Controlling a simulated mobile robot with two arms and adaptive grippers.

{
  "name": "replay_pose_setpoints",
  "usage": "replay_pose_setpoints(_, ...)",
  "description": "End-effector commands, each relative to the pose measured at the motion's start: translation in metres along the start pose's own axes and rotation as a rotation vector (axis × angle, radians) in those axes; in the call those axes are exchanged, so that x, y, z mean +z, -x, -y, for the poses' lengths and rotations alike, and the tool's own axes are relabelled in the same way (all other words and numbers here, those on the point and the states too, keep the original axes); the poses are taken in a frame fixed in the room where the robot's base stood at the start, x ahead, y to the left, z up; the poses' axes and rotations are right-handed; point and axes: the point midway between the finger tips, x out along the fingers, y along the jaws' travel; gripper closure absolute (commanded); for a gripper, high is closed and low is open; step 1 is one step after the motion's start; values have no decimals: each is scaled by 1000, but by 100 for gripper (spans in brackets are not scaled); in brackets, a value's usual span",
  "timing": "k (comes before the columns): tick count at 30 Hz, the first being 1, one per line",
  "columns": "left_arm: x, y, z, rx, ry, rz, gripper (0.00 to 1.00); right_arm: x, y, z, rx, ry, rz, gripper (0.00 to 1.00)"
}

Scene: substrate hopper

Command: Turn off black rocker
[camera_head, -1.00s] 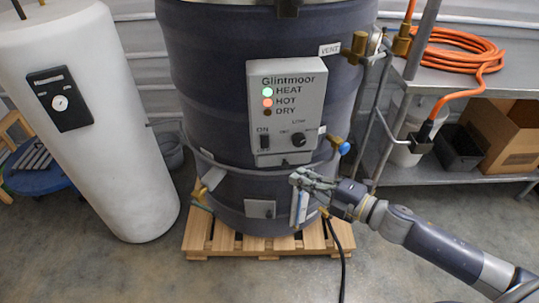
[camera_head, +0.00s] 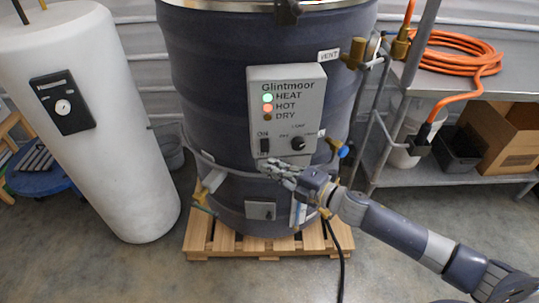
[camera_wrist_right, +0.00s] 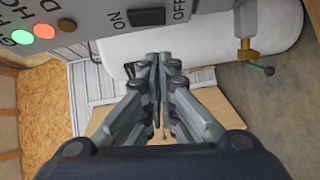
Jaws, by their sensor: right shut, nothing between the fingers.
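The black rocker (camera_head: 264,146) is on the left of the grey Glintmoor control panel (camera_head: 312,84), below the lights, with ON above it. In the right wrist view the rocker (camera_wrist_right: 147,17) lies at the top edge between the ON and OFF labels. I cannot tell which side is pressed in. My right gripper (camera_head: 268,168) is shut and empty, its tips just below the rocker near the panel's lower edge. In the right wrist view the closed fingertips (camera_wrist_right: 158,58) are below the rocker, apart from it in the picture. My left gripper is not in view.
The HEAT light (camera_head: 268,98) is green, HOT is orange-red and DRY is dark. A round knob (camera_head: 298,143) is right of the rocker. The panel is on a dark drum (camera_head: 215,90) on a wooden pallet (camera_head: 205,240). A white tank (camera_head: 110,130) stands left.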

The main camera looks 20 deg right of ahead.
Motion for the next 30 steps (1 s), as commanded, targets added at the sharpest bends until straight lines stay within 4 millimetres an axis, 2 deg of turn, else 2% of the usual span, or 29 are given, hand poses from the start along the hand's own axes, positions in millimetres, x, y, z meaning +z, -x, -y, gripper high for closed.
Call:
replay_pose_setpoints(1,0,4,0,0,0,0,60,-1,-10,-4,3,1,-1,100)
replay_pose_setpoints(3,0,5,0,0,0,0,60,8,-17,-2,1,2,2,100)
replay_pose_setpoints(10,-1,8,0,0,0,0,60,24,-32,-1,0,0,1,100)
replay_pose_setpoints(25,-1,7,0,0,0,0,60,28,-36,0,0,0,-1,100)
replay_pose_setpoints(30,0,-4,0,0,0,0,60,30,-38,5,16,15,0,100)
